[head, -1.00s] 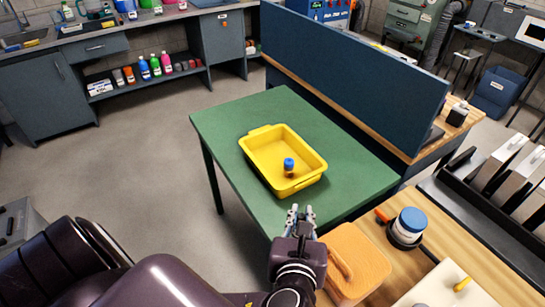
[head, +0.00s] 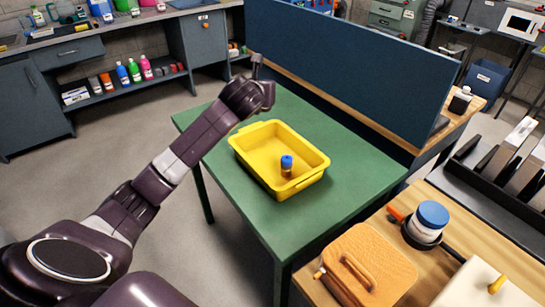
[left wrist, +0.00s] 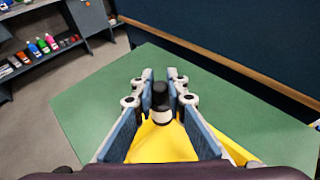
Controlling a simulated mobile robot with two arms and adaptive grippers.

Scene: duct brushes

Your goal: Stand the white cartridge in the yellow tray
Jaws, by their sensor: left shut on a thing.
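The yellow tray (head: 243,160) lies on the green table (head: 230,205). An amber bottle with a blue cap (head: 287,165) stands inside it, toward the right. My left gripper (left wrist: 160,84) is shut on the white cartridge (left wrist: 161,118), which has a black cap and looks upright between the blue-padded fingers. In the left wrist view, the yellow tray (left wrist: 160,148) shows below and behind the fingers. In the head view my left wrist is above the table's far left, beyond the tray; the fingers and cartridge are mostly hidden there. My right gripper is not in view.
A tall blue partition (head: 345,75) runs along the table's far right side. A wooden box with a handle (head: 365,265) and a blue-lidded jar (head: 430,220) stand on the near-right bench. The green surface around the tray is clear.

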